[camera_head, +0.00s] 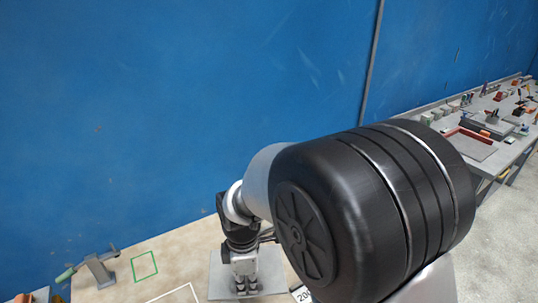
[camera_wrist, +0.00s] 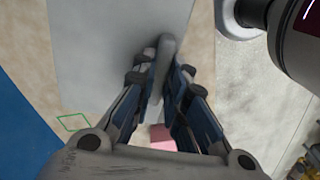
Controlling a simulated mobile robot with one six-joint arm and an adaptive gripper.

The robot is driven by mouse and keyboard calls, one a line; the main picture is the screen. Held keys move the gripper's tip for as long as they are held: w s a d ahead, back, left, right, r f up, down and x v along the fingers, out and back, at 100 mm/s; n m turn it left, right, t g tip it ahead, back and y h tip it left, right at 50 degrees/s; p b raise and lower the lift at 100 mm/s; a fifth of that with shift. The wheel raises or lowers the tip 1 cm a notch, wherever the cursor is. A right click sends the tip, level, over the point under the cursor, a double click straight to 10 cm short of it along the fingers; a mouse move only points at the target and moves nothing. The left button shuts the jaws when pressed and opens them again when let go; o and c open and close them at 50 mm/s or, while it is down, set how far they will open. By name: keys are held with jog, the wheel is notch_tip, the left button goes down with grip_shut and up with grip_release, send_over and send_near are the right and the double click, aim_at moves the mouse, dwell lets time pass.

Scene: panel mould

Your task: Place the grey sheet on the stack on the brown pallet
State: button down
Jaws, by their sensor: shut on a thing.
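The grey sheet (camera_head: 220,284) is a flat, light grey panel under my gripper (camera_head: 245,288) in the head view. In the wrist view, the sheet (camera_wrist: 105,45) fills the upper left. My gripper (camera_wrist: 161,68) is shut there on a narrow grey raised bar that appears to belong to the sheet. Whether the sheet rests on the beige surface or hangs just above it, I cannot tell. My arm hides part of the sheet in the head view. I cannot make out the brown pallet or its stack in either view.
A green square outline (camera_head: 144,266) and a white outline (camera_head: 180,295) mark the beige surface. A grey clamp-like tool with a green handle (camera_head: 97,270) stands at left. A blue wall (camera_head: 180,110) rises behind. A cluttered bench (camera_head: 480,150) is at right. A pink block (camera_wrist: 162,138) shows below my fingers.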

jog(key=w+d+f+m, duration=0.1)
jog(key=d+m, duration=0.8)
jog(key=w+d+f+m, duration=0.1)
jog(key=d+m, duration=0.9)
jog(key=shift+w+d+f, duration=0.2)
jog(key=shift+f, duration=0.1)
